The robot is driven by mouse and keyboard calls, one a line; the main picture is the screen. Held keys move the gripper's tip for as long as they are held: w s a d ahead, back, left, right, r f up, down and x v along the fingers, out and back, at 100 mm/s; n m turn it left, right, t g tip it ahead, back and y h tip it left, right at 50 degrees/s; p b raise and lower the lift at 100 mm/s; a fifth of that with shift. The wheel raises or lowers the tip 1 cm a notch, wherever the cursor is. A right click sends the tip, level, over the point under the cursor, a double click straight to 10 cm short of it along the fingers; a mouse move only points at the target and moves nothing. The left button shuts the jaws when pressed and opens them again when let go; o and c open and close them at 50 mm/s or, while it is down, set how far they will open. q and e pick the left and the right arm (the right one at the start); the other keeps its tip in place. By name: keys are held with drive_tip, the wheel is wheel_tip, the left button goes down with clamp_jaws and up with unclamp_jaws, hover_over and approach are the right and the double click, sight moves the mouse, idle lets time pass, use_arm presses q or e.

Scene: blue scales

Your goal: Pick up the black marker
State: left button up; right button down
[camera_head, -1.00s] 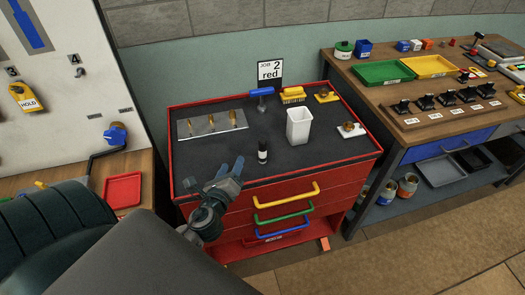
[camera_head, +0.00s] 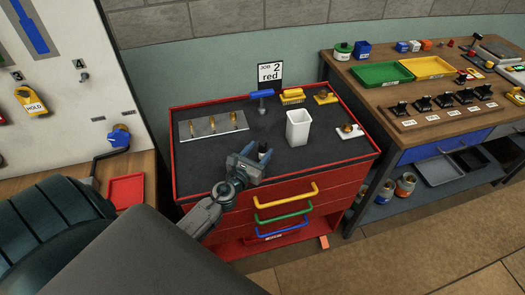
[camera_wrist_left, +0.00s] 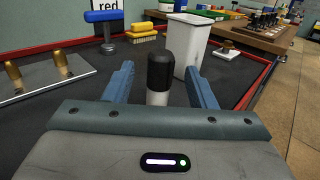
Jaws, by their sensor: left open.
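The black marker (camera_wrist_left: 161,72) stands upright on the dark top of the red cabinet, with a black cap and a white lower body in the left wrist view. My left gripper (camera_wrist_left: 161,85) is open, with one blue finger on each side of the marker and a visible gap to each. In the head view my left gripper (camera_head: 256,153) is over the front part of the cabinet top and hides most of the marker. My right gripper is not in view.
A white cup (camera_head: 298,128) stands close behind and right of the marker. A metal plate with brass pieces (camera_head: 213,125), a blue-handled tool (camera_head: 262,96) and a yellow brush (camera_head: 292,95) lie farther back. The cabinet's red rim (camera_head: 190,197) edges the top.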

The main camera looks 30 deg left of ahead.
sight(261, 150)
use_arm(q)
drive_tip(key=shift+w+a+f, duration=0.1)
drive_tip(key=shift+w, duration=1.4)
drive_tip(key=shift+s, duration=0.1)
drive_tip(key=shift+c, duration=0.9)
drive_tip(key=c, duration=0.9)
